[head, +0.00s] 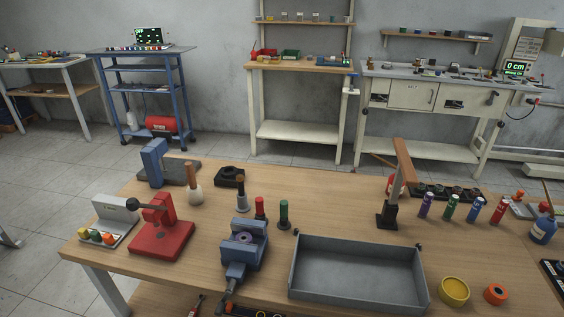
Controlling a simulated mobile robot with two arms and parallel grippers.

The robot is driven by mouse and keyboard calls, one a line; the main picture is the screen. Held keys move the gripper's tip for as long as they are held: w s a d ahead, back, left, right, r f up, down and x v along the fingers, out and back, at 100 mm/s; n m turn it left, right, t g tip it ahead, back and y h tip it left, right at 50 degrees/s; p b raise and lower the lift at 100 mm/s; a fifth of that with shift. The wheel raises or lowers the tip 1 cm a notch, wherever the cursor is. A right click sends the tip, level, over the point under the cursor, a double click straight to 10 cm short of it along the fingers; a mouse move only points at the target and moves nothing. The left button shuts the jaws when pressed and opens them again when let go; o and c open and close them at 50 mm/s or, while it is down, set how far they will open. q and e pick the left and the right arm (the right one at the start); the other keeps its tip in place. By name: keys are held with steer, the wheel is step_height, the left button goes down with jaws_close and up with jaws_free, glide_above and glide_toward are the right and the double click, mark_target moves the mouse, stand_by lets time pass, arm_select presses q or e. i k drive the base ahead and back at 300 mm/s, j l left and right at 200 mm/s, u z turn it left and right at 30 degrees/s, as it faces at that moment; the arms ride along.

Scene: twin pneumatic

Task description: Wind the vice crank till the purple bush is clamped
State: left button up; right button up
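The blue vice (240,254) stands on the wooden workbench, left of the grey tray. A purple ring-shaped bush (244,238) sits at the top of the vice between its jaws. From here I cannot tell whether the jaws touch the bush. The crank (228,292) sticks out from the front of the vice at the bench's front edge, and its details are small and dark. Neither of my grippers is in this view, and nothing is seen holding the crank.
A red press (162,238) stands left of the vice. Red (260,208) and green (284,214) handled pieces stand just behind it. The grey tray (358,290) lies close on its right. A wooden-armed post (390,213) stands behind the tray.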

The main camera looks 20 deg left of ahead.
mark_target(231, 284)
steer(key=u, duration=1.2)
